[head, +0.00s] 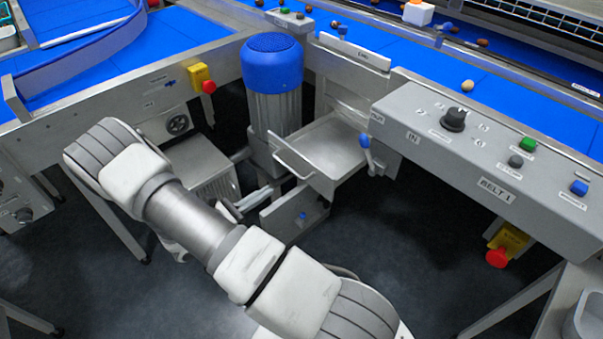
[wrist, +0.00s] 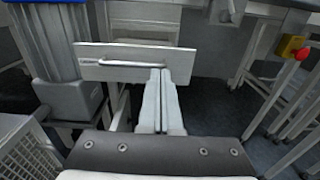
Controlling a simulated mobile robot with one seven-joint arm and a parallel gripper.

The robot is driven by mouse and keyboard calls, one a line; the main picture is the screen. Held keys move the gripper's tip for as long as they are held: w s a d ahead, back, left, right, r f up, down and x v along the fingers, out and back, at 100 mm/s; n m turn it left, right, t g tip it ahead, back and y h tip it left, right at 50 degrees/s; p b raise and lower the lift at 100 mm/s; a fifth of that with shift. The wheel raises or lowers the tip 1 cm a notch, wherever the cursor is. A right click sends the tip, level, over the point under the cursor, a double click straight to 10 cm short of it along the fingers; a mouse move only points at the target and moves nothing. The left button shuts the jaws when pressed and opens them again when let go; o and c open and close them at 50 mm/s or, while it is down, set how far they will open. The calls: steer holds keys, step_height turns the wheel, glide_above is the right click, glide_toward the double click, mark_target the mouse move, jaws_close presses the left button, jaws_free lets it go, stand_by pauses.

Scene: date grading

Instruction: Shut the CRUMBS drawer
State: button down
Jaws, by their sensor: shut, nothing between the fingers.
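The drawer (head: 335,148) is a shallow metal tray under the belt frame, pulled out and open, with its inside showing. I cannot read a CRUMBS label on it. Its front panel (head: 288,158) carries a bar handle; the panel also shows in the wrist view (wrist: 100,68), with the handle across its middle. My gripper (head: 268,190) is shut and empty, in front of and below the panel in the head view. In the wrist view the fingertips (wrist: 158,74) overlap the panel, right of its centre; I cannot tell whether they touch it.
A blue-topped motor (head: 273,65) stands close left of the drawer. A blue-handled lever (head: 366,142) hangs at its right. The BELT 1 control panel (head: 490,145) juts out at right. Open dark floor lies in front.

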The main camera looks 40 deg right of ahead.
steer(key=shift+n+t, duration=0.3)
steer(key=d, duration=0.4)
steer(key=w+d+b, duration=0.1)
steer(key=d, duration=0.4)
steer(key=d+b, duration=0.1)
steer(key=d, duration=0.4)
steer(key=shift+w+f, duration=0.15)
steer(key=shift+f, duration=0.25)
steer(key=b, duration=0.3)
glide_toward(365, 125)
steer(key=d, duration=0.5)
steer(key=shift+w+d+f, duration=0.15)
steer(key=shift+f, duration=0.25)
steer(key=shift+d, duration=0.3)
steer(key=shift+w+d+r, duration=0.1)
steer(key=shift+d+r, duration=0.15)
steer(key=shift+r, duration=0.1)
